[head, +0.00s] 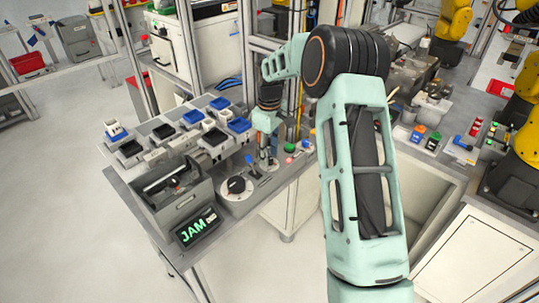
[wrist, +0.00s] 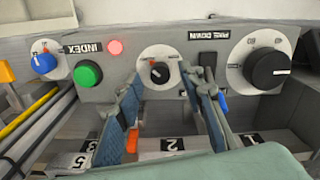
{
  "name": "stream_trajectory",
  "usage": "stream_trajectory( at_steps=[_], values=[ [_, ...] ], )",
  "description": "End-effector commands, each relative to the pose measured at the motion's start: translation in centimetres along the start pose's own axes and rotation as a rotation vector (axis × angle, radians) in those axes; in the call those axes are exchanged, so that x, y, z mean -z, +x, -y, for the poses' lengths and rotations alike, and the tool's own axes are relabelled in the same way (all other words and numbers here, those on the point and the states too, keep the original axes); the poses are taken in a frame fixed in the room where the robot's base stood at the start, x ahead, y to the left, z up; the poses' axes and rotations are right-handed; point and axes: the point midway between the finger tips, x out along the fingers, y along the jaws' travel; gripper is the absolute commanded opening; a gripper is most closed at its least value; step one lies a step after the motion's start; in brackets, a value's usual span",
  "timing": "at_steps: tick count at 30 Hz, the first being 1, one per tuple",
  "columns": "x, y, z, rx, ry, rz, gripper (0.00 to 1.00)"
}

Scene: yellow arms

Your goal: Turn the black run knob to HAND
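A small black knob (wrist: 159,72) sits on a round white dial in the wrist view, on a grey panel (wrist: 140,100). A larger black knob (wrist: 270,69) on a bigger white dial is at the right; it also shows in the head view (head: 236,185). I cannot read the dial markings, so which one is the run knob is unclear. My gripper (wrist: 160,78) is open, its two blue-padded fingers on either side of the small knob. Contact cannot be told. In the head view my gripper (head: 267,163) is over the bench, hiding the small knob.
On the panel are a blue selector (wrist: 43,63), a green button (wrist: 87,74), a red lamp (wrist: 115,47) and a blue-tipped lever (wrist: 222,103) close to the right finger. A JAM display (head: 197,227) and a grey bin (head: 178,200) stand at the bench's near left.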

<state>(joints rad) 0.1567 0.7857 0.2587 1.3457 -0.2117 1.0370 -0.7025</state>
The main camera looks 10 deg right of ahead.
Motion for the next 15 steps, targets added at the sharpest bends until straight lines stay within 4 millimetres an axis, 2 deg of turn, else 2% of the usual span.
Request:
stream_trajectory(
  at_steps=[9, 15],
  values=[
    [0.1, -6.7, -0.1, -0.005, 0.000, -0.004, 0.36],
    [0.1, -9.9, 0.0, -0.003, -0.001, -0.003, 0.36]
  ],
)
